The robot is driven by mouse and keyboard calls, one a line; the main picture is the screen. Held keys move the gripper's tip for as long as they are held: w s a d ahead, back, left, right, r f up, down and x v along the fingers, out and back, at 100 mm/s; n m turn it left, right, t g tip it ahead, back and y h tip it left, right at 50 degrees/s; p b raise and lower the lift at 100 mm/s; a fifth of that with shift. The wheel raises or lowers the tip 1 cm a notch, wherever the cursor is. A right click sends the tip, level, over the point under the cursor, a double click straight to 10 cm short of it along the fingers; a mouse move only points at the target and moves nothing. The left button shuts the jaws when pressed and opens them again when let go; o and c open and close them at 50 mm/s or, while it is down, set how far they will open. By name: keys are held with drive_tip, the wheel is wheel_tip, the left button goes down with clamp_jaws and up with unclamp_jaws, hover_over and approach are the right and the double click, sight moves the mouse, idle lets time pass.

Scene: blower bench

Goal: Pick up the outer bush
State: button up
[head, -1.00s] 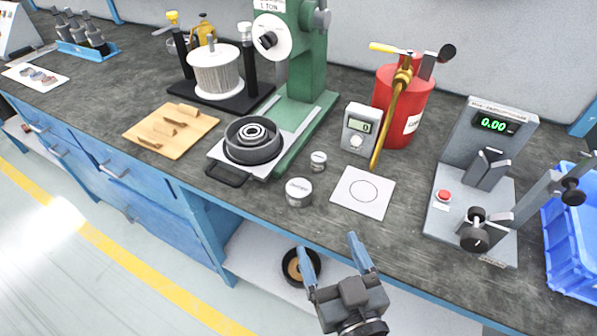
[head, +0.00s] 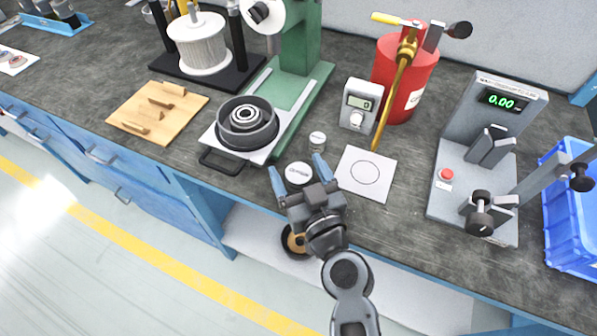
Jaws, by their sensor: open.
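Two short metal cylinders stand on the bench in front of the green press. The larger one (head: 299,173) has a pale top with a label too small to read. The smaller one (head: 317,140) stands just behind it. I cannot tell for sure which of them is the outer bush. My gripper (head: 295,164) is open and empty, with its two blue fingers spread apart. In the picture, the larger cylinder shows between the fingers. I cannot tell how far above it they are. My gripper hides part of the bench's front edge.
A green press (head: 300,62) holds a black ringed part (head: 248,122) on its plate at left. A white card with a circle (head: 365,173), a grey meter (head: 359,104) and a red canister (head: 403,79) are at right. A grey gauge stand (head: 448,200) stands further right.

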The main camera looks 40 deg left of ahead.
drive_tip(key=shift+c, duration=0.3)
drive_tip(key=c, duration=1.2)
drive_tip(key=shift+o, duration=0.2)
